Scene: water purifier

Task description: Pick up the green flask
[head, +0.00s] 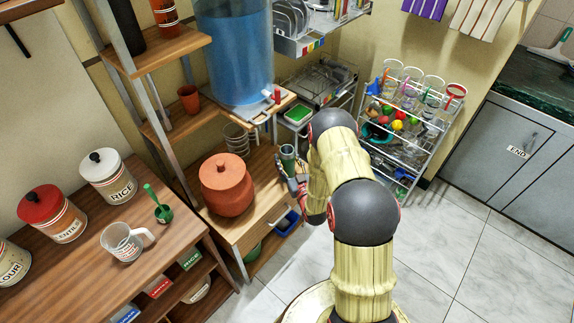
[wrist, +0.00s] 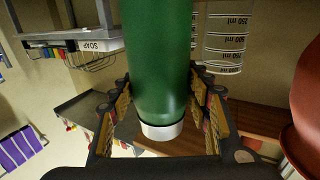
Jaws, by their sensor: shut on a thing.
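The green flask (wrist: 158,60) fills the upper middle of the wrist view, with a pale metallic band at its lower end. My gripper (wrist: 160,98) has its two fingers on either side of the flask and is shut on it. In the head view the flask (head: 288,157) shows small above my gripper (head: 293,180), near the right edge of the small wooden cabinet. My arm and gripper hide part of this area. I cannot tell whether the flask's base touches the cabinet top.
A terracotta pot (head: 227,185) stands left of my gripper on the wooden cabinet (head: 250,235). Stacked clear glasses (head: 236,140) stand behind it. A large blue water tank (head: 235,50) stands above on a shelf. A wire rack (head: 415,125) stands right; open tiled floor (head: 480,260) lies in front.

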